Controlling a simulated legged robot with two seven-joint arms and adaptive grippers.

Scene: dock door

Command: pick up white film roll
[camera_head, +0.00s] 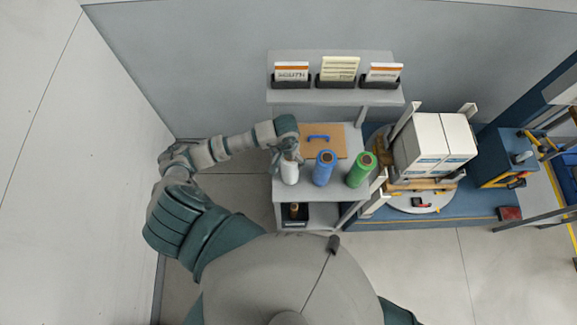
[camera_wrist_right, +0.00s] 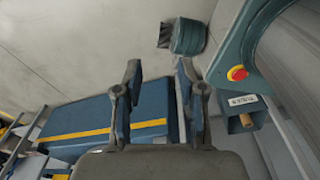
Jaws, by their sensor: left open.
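The white film roll (camera_head: 290,173) stands upright at the left end of the grey shelf unit's worktop (camera_head: 312,190) in the head view. My left gripper (camera_head: 289,158) is at the top of this roll, coming from the left and behind, with its fingers open around or beside the roll's upper end; I cannot tell which. My right gripper (camera_wrist_right: 158,85) shows only in the right wrist view, with its two fingers apart and nothing between them.
A blue roll (camera_head: 324,168) and a green roll (camera_head: 360,170) stand to the right of the white one. A cardboard sheet with a blue handle (camera_head: 318,137) lies behind. An upper shelf (camera_head: 330,97) overhangs the back. White boxes (camera_head: 435,145) stand on a turntable at right.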

